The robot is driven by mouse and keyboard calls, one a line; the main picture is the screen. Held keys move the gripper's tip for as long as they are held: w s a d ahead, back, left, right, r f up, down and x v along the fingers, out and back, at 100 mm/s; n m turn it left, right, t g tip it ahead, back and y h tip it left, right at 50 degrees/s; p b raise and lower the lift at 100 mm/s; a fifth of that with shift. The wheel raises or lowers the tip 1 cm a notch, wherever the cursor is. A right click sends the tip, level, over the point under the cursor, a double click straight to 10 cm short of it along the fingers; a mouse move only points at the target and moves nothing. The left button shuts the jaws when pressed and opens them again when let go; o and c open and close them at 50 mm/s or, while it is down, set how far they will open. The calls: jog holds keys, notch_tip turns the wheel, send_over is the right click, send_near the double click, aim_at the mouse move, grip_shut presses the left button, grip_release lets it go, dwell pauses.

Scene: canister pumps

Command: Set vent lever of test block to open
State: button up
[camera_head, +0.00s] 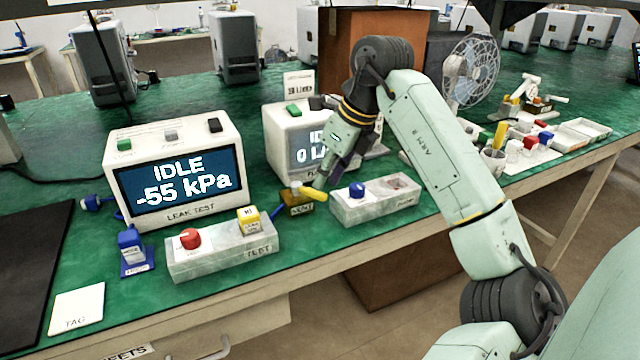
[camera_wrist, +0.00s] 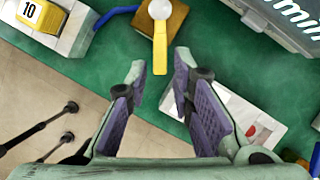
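The vent lever is a yellow handle (camera_head: 313,193) on a small brass block (camera_head: 300,208) to the right of the grey test block (camera_head: 215,258). The test block carries a red knob (camera_head: 190,238) and a yellow cube (camera_head: 248,219). In the wrist view the handle (camera_wrist: 160,52) runs from a pale round hub on the brass block (camera_wrist: 177,14) toward my gripper. My gripper (camera_wrist: 159,70) is open, with the handle's free end between its fingertips in that view. I cannot tell whether they touch. In the head view my gripper (camera_head: 325,178) is just above the handle.
The leak test display (camera_head: 175,180) reads IDLE, -55 kPa. A second display box (camera_head: 290,140) stands close behind my gripper. Another grey block (camera_head: 375,205) with a blue knob is to the right. Blue tubing runs to the brass block. The table's front edge is near.

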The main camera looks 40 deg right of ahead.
aim_at(317, 192)
jog(key=shift+x, duration=1.85)
jog(key=shift+w, duration=0.1)
jog(key=shift+c, duration=0.4)
grip_shut()
